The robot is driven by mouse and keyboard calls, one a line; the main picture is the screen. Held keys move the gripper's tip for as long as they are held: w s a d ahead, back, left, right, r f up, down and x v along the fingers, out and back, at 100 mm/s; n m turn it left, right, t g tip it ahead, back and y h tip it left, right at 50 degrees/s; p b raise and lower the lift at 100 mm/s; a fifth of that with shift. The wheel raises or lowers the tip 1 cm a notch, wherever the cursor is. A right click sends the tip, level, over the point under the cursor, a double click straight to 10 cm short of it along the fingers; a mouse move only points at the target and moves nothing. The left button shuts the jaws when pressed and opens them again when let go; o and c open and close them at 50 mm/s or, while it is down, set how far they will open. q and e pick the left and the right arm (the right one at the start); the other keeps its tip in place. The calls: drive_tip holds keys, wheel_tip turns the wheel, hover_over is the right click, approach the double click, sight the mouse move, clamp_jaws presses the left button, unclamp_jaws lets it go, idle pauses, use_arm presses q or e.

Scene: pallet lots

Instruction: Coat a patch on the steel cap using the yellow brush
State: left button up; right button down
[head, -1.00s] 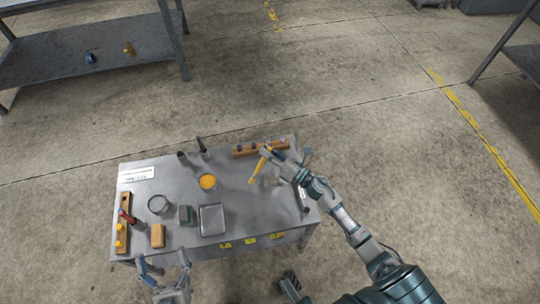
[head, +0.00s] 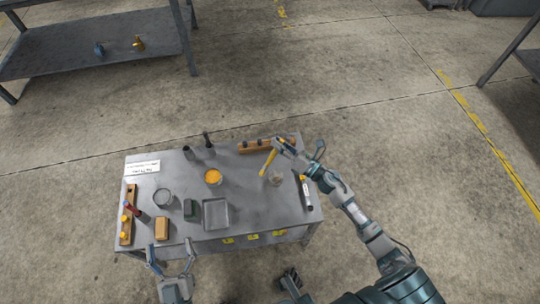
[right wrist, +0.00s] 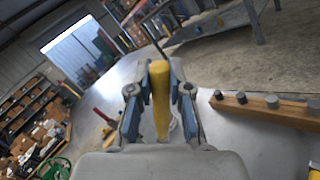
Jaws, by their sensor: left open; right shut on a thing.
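My right gripper (head: 278,146) is shut on the yellow brush (head: 268,163) and holds it above the right part of the grey table. In the right wrist view the brush's yellow handle (right wrist: 160,98) stands between the two fingers. A small greyish round piece (head: 276,180) lies below and right of the brush; I cannot tell whether it is the steel cap. A round pot of orange-yellow paint (head: 213,177) stands left of the brush, apart from it. My left gripper (head: 171,256) is open and empty at the table's front edge.
A square metal tray (head: 216,228), green block (head: 190,208), tan block (head: 162,229) and round tin (head: 163,197) stand on the left half. Wooden racks lie at the left (head: 127,232) and back (head: 255,147). A white-and-black tube (head: 307,196) lies at right.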

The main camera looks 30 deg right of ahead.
use_arm(q)
wheel_tip(320, 180, down, 9)
drive_tip(key=g+y, duration=0.1)
drive_tip(key=g, duration=0.4)
use_arm(e)
drive_tip(key=d+r, duration=0.3)
drive_tip(key=d, duration=0.1)
use_arm(q)
wheel_tip(320, 180, up, 8)
drive_tip(key=s+t+b, duration=0.2)
drive_tip(key=t+b, duration=0.2)
drive_tip(key=t, duration=0.3)
drive_tip(key=shift+a+n+t+h, duration=0.15)
drive_tip(key=shift+n+t+h, duration=0.15)
drive_tip(key=shift+t+h, duration=0.1)
use_arm(e)
drive_tip(key=shift+s+f, duration=0.2)
drive_tip(key=shift+f, duration=2.15)
use_arm(q)
drive_tip(key=shift+r, duration=0.1)
